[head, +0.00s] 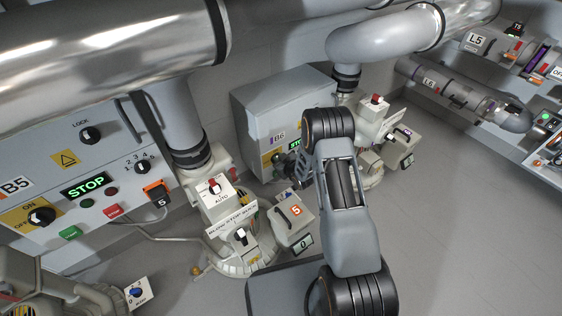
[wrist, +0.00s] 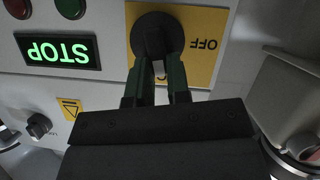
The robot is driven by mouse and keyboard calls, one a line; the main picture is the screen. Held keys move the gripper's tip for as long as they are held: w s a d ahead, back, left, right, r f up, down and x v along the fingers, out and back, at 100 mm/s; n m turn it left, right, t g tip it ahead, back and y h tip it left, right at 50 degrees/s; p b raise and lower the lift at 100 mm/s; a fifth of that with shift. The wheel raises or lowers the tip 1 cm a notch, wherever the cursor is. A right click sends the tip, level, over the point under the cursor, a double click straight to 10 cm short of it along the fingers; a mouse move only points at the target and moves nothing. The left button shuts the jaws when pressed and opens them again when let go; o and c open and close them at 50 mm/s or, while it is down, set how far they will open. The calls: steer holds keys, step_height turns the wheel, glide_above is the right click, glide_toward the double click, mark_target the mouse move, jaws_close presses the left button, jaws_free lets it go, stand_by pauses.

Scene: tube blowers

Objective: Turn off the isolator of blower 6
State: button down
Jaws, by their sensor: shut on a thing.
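The isolator of blower 6 is a round black knob (wrist: 150,24) on a yellow plate (wrist: 204,24) in the wrist view, which looks upside down. OFF is printed beside the knob; any ON mark is hidden. My gripper (wrist: 157,70) is shut on the knob's handle, one dark green finger on each side. The handle lies roughly in line with the fingers. In the head view my gripper (head: 295,164) is at the front of the grey cabinet marked B6 (head: 279,136), and my arm covers much of that panel.
The blower 6 panel has a lit green STOP display (wrist: 57,51), a selector knob (wrist: 38,125) and red and green buttons. A pale machine part (wrist: 285,105) stands close at the right. The B5 panel (head: 75,150) and pipework fill the left of the head view. Floor at right is clear.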

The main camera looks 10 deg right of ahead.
steer(key=shift+s+a+f+n+t+h+b, duration=0.1)
steer(key=shift+a+f+n+t+h+b, duration=0.3)
steer(key=shift+n+b, duration=0.6)
steer(key=shift+s+a+f+n+t+h+b, duration=0.15)
steer(key=shift+n+t+h+b, duration=0.3)
steer(key=shift+n+h+b, duration=0.55)
steer(key=shift+s+a+f+n+t+h+b, duration=0.1)
steer(key=shift+a+n+t+h+b, duration=0.15)
steer(key=shift+n+t+b, duration=0.7)
steer(key=shift+a+n+g, duration=0.1)
steer(key=shift+n+g, duration=0.3)
steer(key=shift+n, duration=0.05)
steer(key=c, duration=1.1)
jaws_free()
